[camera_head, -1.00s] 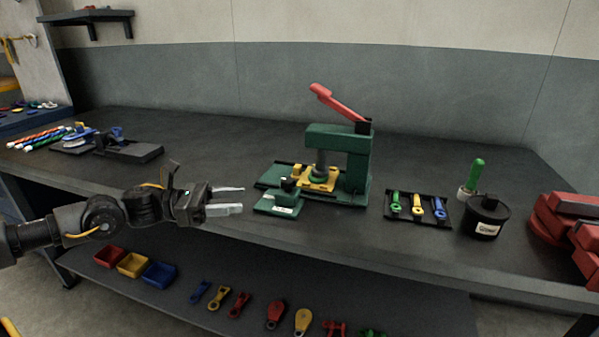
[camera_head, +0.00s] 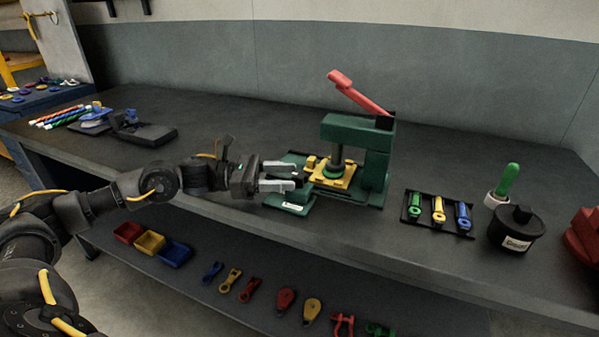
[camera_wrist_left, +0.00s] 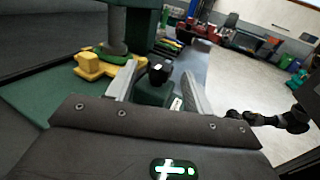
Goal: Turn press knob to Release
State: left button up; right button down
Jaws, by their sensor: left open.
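The green press (camera_head: 376,155) stands on the dark bench with its red lever (camera_head: 358,93) raised to the upper left. A yellow fixture (camera_head: 333,174) sits under its ram. A small green block with a label (camera_head: 290,207) is at the press's front left. In the left wrist view its black knob (camera_wrist_left: 160,70) stands on top, between the fingers. My left gripper (camera_head: 290,176) is open, with its fingertips on either side of the knob; contact cannot be told. The knob's setting is not readable. My right gripper is not in view.
A black tray with green, yellow and blue pieces (camera_head: 408,218), a black labelled pot (camera_head: 515,232) and a green-handled brush (camera_head: 507,180) stand to the right. Red, yellow and blue bins (camera_head: 150,242) sit on the lower shelf. The bench front between is clear.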

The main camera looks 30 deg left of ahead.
aim_at(299, 175)
pick_arm(q)
jog(key=shift+x, duration=1.9)
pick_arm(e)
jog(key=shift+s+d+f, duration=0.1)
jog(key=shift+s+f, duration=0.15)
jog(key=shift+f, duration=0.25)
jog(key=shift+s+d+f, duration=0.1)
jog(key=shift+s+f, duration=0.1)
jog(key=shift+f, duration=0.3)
pick_arm(q)
jog(key=shift+c, duration=0.4)
jog(key=c, duration=0.9)
jog(key=shift+o, duration=0.2)
jog(key=shift+f, duration=0.1)
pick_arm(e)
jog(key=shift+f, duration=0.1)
